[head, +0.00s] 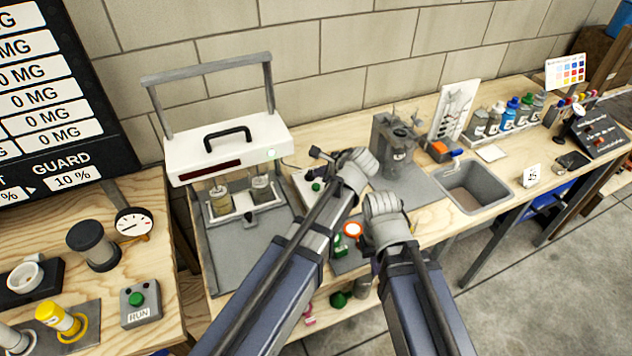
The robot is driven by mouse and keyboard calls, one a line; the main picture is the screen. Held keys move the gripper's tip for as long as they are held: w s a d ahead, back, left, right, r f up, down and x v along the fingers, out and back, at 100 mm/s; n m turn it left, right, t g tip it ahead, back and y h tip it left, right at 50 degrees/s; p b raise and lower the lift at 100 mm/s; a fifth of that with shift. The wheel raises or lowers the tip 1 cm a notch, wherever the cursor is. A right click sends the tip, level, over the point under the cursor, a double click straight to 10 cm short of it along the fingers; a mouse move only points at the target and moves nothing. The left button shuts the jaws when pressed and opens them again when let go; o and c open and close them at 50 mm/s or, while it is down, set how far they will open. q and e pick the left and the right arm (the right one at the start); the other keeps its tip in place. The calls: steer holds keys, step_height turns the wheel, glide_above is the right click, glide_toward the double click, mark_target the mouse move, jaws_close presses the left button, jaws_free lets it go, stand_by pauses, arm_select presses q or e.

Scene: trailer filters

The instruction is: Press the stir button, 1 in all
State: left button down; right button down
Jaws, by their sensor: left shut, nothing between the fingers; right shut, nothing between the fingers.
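A white machine (228,150) with a black handle stands over two beakers (240,198) on a grey tray; a small green spot (271,154) shows at its front right. A small box with a green button (316,187) sits right of it, partly hidden by my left arm. No stir label is readable, so I cannot tell which is the stir button. My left gripper (360,168) is shut and empty, just right of that box.
A RUN box (140,304) with a green button sits on the separate left bench (190,345). A grey stand (396,150), a sink (473,187) and several bottles (510,115) stand to the right. Bare wood (437,225) shows along the front edge.

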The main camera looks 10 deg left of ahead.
mark_target(319, 190)
arm_select(q)
step_height(319, 190, up, 3)
steer(key=shift+p, duration=1.05)
